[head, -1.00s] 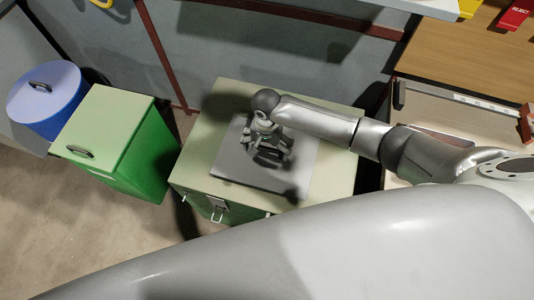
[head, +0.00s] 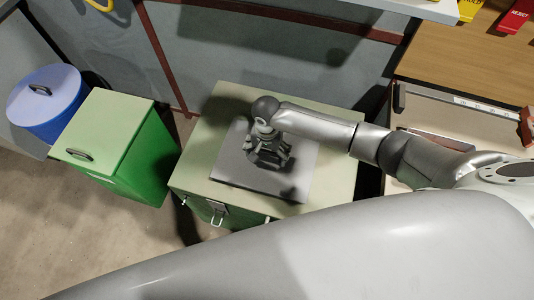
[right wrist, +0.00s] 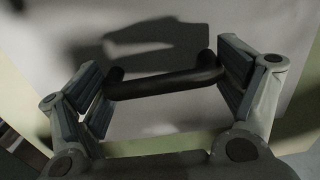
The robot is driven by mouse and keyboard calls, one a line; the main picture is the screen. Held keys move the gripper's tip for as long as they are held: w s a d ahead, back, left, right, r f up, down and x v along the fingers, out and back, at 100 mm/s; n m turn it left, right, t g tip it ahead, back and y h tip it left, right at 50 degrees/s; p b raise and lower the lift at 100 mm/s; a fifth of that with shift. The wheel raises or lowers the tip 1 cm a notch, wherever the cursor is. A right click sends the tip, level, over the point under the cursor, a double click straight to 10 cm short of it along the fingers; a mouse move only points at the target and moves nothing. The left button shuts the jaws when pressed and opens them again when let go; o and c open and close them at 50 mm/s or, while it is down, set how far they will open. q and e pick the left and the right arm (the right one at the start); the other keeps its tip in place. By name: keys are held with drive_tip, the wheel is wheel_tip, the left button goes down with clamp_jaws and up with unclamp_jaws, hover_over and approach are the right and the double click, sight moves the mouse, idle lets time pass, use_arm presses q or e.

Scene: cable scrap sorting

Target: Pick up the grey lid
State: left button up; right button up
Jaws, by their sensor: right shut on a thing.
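The grey lid (head: 304,172) is a flat square plate lying on top of the pale green cabinet (head: 345,180). My right gripper (head: 268,160) is over the middle of the lid, pointing down. In the right wrist view the lid (right wrist: 250,20) fills the background, and its black bar handle (right wrist: 165,84) spans between the two finger pads. My right gripper (right wrist: 166,88) is shut on the handle, with one pad at each end. I cannot see a gap between lid and cabinet top. My left gripper is not in view.
A green bin (head: 110,125) with a pale lid and a blue round bin (head: 45,100) stand left of the cabinet. A wooden bench (head: 480,60) with yellow and red containers is at the upper right. A grey wall stands behind. My large grey body part covers the lower front.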

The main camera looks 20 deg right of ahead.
drive_tip(key=shift+w+r, duration=0.1)
drive_tip(key=shift+r, duration=0.6)
drive_tip(key=s+d+r+p, duration=0.2)
drive_tip(key=s+d+r, duration=0.5)
drive_tip(key=s+r, duration=0.4)
drive_tip(key=shift+s+r, duration=0.3)
drive_tip(key=shift+s, duration=0.35)
drive_tip(key=w+r+n, duration=0.2)
drive_tip(key=r+n, duration=0.1)
drive_tip(key=r, duration=0.6)
drive_tip(key=w+a+r+n, duration=0.1)
drive_tip(key=w+r+n, duration=0.1)
drive_tip(key=r, duration=0.7)
drive_tip(key=shift+a+r+n, duration=0.15)
drive_tip(key=shift+r+n, duration=0.05)
drive_tip(key=shift+n, duration=0.7)
